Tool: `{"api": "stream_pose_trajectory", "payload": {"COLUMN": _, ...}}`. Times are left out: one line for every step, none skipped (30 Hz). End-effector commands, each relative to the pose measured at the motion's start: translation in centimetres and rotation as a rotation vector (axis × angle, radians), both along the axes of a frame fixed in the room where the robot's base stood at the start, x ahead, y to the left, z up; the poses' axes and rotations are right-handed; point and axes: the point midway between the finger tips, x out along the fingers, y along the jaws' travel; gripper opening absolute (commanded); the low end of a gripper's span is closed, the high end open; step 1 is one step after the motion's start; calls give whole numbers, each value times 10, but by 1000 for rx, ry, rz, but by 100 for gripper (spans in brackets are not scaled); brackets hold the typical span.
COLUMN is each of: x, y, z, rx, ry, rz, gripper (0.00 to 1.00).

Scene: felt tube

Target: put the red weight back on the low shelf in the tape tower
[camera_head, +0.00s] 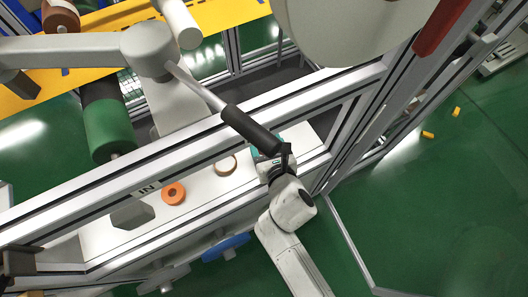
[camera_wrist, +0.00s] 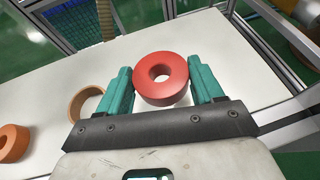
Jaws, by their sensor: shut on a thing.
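The red weight (camera_wrist: 178,76) is a thick ring with a round hole, seen in the wrist view between the two teal fingers of my gripper (camera_wrist: 162,72). The fingers are shut on its sides. Below and around it is the white shelf (camera_wrist: 60,82); I cannot tell whether the weight touches it. In the head view my gripper (camera_head: 272,157) is over the right end of the white shelf (camera_head: 203,187), inside the metal frame. The weight is hidden there behind a black roller and my gripper.
A tan ring (camera_wrist: 77,104) stands left of my gripper, and an orange ring (camera_wrist: 12,143) farther left; both also show in the head view. A dark grey block (camera_head: 132,214) sits at the shelf's left. Aluminium rails (camera_head: 150,160) and a black roller (camera_head: 250,131) cross above.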

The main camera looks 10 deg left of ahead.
Motion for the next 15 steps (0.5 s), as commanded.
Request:
{"api": "stream_pose_trajectory", "payload": {"x": 2, "y": 2, "z": 0, "rx": 3, "ry": -3, "rz": 1, "gripper": 8}}
{"api": "stream_pose_trajectory", "payload": {"x": 2, "y": 2, "z": -1, "rx": 3, "ry": -3, "rz": 1, "gripper": 8}}
{"api": "stream_pose_trajectory", "payload": {"x": 3, "y": 3, "z": -3, "rx": 2, "ry": -3, "rz": 0, "gripper": 8}}
{"api": "stream_pose_trajectory", "payload": {"x": 3, "y": 4, "z": -5, "rx": 2, "ry": -3, "rz": 0, "gripper": 8}}
{"api": "stream_pose_trajectory", "payload": {"x": 4, "y": 5, "z": -7, "rx": 2, "ry": -4, "rz": 0, "gripper": 8}}
{"api": "stream_pose_trajectory", "payload": {"x": 6, "y": 7, "z": -11, "rx": 1, "ry": -4, "rz": 0, "gripper": 8}}
{"api": "stream_pose_trajectory", "payload": {"x": 7, "y": 9, "z": -15, "rx": 1, "ry": -4, "rz": 0, "gripper": 8}}
{"api": "stream_pose_trajectory", "payload": {"x": 7, "y": 8, "z": -20, "rx": 2, "ry": -3, "rz": -1, "gripper": 8}}
{"api": "stream_pose_trajectory", "payload": {"x": 7, "y": 8, "z": -26, "rx": 2, "ry": -3, "rz": -1, "gripper": 8}}
{"api": "stream_pose_trajectory", "payload": {"x": 7, "y": 8, "z": -31, "rx": -1, "ry": -2, "rz": -1, "gripper": 8}}
{"api": "stream_pose_trajectory", "payload": {"x": 7, "y": 8, "z": -35, "rx": -1, "ry": -2, "rz": -1, "gripper": 8}}
{"api": "stream_pose_trajectory", "payload": {"x": 7, "y": 8, "z": -39, "rx": 2, "ry": -3, "rz": -1, "gripper": 8}}
{"api": "stream_pose_trajectory", "payload": {"x": 7, "y": 8, "z": -40, "rx": 2, "ry": -3, "rz": -1, "gripper": 8}}
{"api": "stream_pose_trajectory", "payload": {"x": 7, "y": 8, "z": -41, "rx": 2, "ry": -4, "rz": 0, "gripper": 8}}
{"api": "stream_pose_trajectory", "payload": {"x": 6, "y": 8, "z": -41, "rx": 2, "ry": -4, "rz": 0, "gripper": 8}}
